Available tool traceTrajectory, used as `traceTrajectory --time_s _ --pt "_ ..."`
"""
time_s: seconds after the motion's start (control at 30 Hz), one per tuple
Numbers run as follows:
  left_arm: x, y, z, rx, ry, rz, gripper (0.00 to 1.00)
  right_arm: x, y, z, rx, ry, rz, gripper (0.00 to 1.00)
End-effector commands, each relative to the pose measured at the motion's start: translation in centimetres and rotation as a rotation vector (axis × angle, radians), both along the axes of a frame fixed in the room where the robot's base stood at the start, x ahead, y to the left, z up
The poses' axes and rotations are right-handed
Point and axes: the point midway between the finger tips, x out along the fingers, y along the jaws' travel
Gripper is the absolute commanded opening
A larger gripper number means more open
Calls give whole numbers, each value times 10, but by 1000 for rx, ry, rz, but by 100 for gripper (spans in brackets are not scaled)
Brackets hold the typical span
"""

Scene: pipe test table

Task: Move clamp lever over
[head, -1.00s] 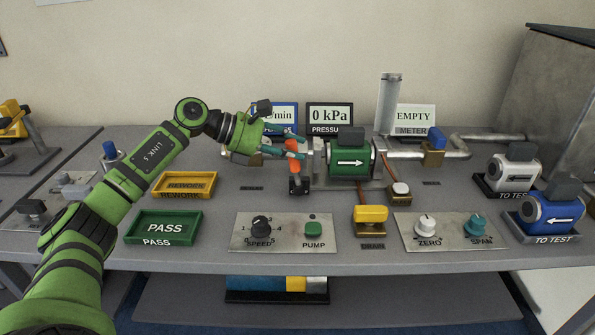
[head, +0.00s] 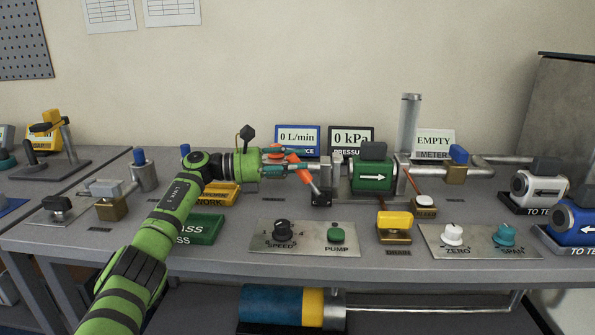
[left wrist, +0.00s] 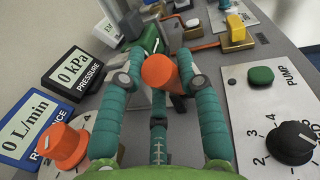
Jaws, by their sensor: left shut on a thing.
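The orange clamp lever (head: 304,175) leans up and to the left from its dark clamp base (head: 321,196), beside the left end of the green meter (head: 372,176). My left gripper (head: 299,160), with teal fingers, is shut on the lever. In the left wrist view the lever's round orange end (left wrist: 159,71) sits between the fingers, and the green meter lies beyond, partly hidden by them. My right gripper is not in view.
The pressure display (head: 351,138) and reference display (head: 298,138) stand behind the gripper. An orange dial knob (left wrist: 62,147) is close to the fingers in the left wrist view. The speed and pump panel (head: 305,240) lies in front. A yellow-handled valve (head: 395,222) stands at right.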

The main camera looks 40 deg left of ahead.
Motion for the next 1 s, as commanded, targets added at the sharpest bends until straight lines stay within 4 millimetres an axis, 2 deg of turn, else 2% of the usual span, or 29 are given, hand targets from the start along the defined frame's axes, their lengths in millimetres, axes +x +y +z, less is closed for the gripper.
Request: traceTrajectory --time_s 0.53,0.57,0.6,1.0 --pt "2 3 2 -23 -11 -4 0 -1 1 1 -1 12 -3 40" --pt "2 3 2 -24 -12 -4 47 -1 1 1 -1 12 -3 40" --pt "2 3 2 -23 -11 -3 60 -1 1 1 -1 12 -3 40" --pt "-1 6 0 -16 -8 -1 60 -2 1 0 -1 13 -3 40"
